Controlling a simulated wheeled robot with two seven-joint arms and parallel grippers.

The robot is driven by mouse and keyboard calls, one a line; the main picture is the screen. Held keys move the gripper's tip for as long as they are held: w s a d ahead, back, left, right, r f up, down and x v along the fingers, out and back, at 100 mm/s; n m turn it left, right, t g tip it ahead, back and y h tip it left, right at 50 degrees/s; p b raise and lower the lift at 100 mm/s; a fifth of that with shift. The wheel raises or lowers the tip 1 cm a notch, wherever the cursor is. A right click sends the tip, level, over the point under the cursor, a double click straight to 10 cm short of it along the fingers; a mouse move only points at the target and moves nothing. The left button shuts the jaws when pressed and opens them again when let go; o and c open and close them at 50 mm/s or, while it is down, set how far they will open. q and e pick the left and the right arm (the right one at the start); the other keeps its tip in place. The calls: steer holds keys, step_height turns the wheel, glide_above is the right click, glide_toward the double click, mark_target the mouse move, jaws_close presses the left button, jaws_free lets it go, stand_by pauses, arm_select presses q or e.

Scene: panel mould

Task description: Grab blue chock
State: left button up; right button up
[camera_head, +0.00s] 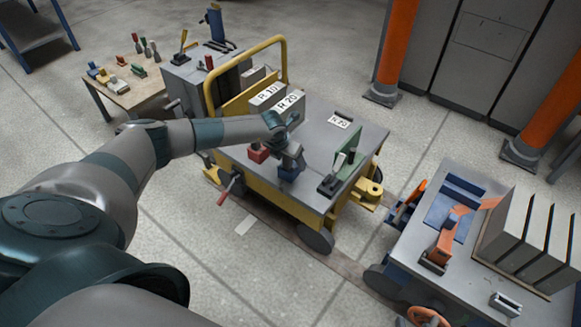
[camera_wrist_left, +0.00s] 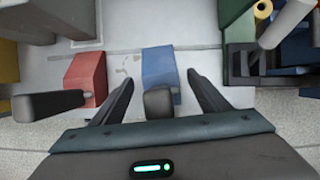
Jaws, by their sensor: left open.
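The blue chock (camera_head: 289,174) sits on the grey top of the yellow trolley (camera_head: 235,158), near its front edge. In the left wrist view the blue chock (camera_wrist_left: 159,66) has a dark grip (camera_wrist_left: 158,101) pointing toward my palm. My left gripper (camera_head: 290,154) is over the chock. In the wrist view the open left gripper (camera_wrist_left: 160,79) has one finger on each side of the dark grip, with gaps showing. The head view hides part of the chock behind the gripper. My right gripper is in neither view.
A red chock (camera_head: 258,153) with a dark grip stands just left of the blue one. A green upright piece (camera_head: 346,169) with a dark clamp stands to the right. Labelled panels (camera_head: 288,103) stand behind my wrist. Another cart (camera_head: 470,265) is at the right.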

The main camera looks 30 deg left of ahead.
arm_select(q)
steer(key=shift+c, duration=0.4)
steer(key=c, duration=1.4)
